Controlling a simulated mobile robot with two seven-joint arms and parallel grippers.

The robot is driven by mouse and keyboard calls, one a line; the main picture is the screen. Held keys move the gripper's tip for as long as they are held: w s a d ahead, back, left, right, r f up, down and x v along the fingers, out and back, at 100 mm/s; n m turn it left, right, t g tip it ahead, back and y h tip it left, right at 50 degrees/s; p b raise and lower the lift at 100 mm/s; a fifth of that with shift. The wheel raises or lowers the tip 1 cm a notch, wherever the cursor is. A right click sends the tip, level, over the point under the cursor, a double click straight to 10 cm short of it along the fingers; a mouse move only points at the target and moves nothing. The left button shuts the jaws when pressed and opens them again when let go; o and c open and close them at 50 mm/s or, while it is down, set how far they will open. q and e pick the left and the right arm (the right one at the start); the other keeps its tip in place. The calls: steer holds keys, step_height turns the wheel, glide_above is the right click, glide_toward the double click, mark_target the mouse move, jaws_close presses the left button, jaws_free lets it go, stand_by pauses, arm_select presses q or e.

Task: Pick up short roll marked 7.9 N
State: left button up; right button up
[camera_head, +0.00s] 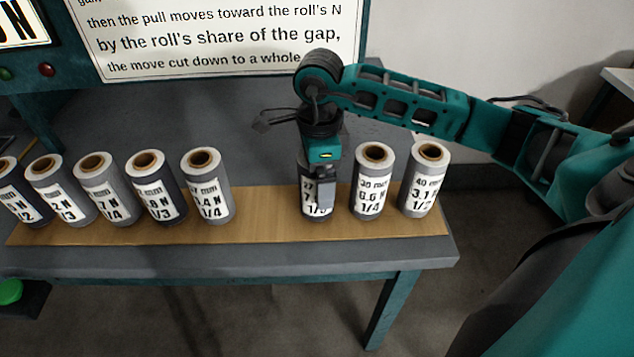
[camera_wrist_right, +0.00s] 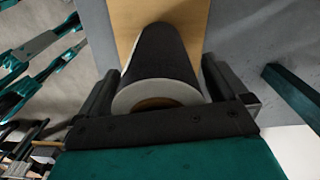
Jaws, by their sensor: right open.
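A dark grey roll (camera_head: 311,210) stands upright on the wooden strip, with my right gripper (camera_head: 321,180) directly over it. Its white label shows 27, a force figure starting with 7, and a fraction starting with 1/; my gripper hides part of it, so I cannot read the full force. In the right wrist view, the dark roll (camera_wrist_right: 163,55) with its white rim and brown core lies between the two fingers of my right gripper (camera_wrist_right: 163,82). The gripper is open, with the fingers on either side of the roll. My left gripper is not in view.
To the right stand a 6.6 N roll (camera_head: 371,182) and a 3.1 N roll (camera_head: 424,182), close together. Several rolls, including one with a 1/4 label (camera_head: 208,187), stand at left. The wooden strip (camera_head: 265,205) is bare between. A sign (camera_head: 215,35) stands behind.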

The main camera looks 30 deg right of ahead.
steer(key=shift+f, duration=0.2)
steer(key=c, duration=1.1)
